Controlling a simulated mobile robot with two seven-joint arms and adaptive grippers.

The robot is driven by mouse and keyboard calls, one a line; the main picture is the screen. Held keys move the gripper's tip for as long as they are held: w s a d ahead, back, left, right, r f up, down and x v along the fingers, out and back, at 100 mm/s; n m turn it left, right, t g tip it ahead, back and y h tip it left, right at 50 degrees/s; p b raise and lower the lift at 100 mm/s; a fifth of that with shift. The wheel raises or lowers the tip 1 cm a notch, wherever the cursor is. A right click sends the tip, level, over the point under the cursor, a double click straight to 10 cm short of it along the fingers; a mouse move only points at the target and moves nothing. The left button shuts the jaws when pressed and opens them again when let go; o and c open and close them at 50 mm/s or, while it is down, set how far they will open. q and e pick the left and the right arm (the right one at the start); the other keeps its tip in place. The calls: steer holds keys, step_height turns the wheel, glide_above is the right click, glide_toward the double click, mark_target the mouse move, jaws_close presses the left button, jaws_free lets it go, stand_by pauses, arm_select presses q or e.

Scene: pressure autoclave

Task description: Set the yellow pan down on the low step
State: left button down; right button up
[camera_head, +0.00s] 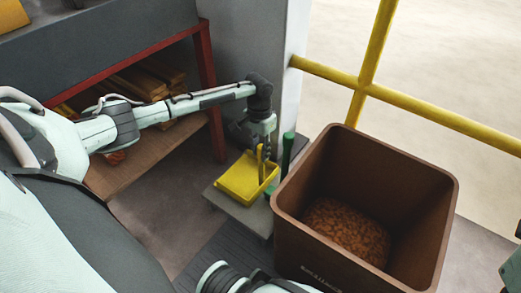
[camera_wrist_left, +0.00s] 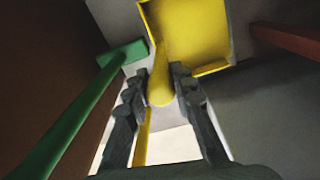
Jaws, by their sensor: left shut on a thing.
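The yellow pan (camera_head: 240,180) is at the low grey step (camera_head: 232,209), beside the brown bin. Its tray looks level and overlaps the step's top; I cannot tell whether it touches or hangs just above. Its yellow handle (camera_head: 261,165) stands upright. My left gripper (camera_head: 264,146) is above the pan, shut on this handle. In the left wrist view, the pan's tray (camera_wrist_left: 195,32) lies beyond the fingers, and the handle (camera_wrist_left: 160,80) runs between the fingertips (camera_wrist_left: 155,82). The step is partly hidden by the pan. My right gripper is not in view.
A brown bin (camera_head: 400,205) holding orange-brown pieces stands close right of the step. A green-handled tool (camera_head: 287,152) stands between bin and pan; it also shows in the left wrist view (camera_wrist_left: 75,118). A red-framed bench (camera_head: 205,70) is behind left, a yellow railing (camera_head: 415,110) behind right.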

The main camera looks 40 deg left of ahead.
arm_select(q)
steer(key=shift+f, duration=0.35)
steer(key=c, duration=1.2)
jaws_free()
steer(key=shift+r, duration=0.1)
step_height(320, 180, up, 12)
steer(key=shift+a+f, duration=0.1)
steer(key=shift+a, duration=0.05)
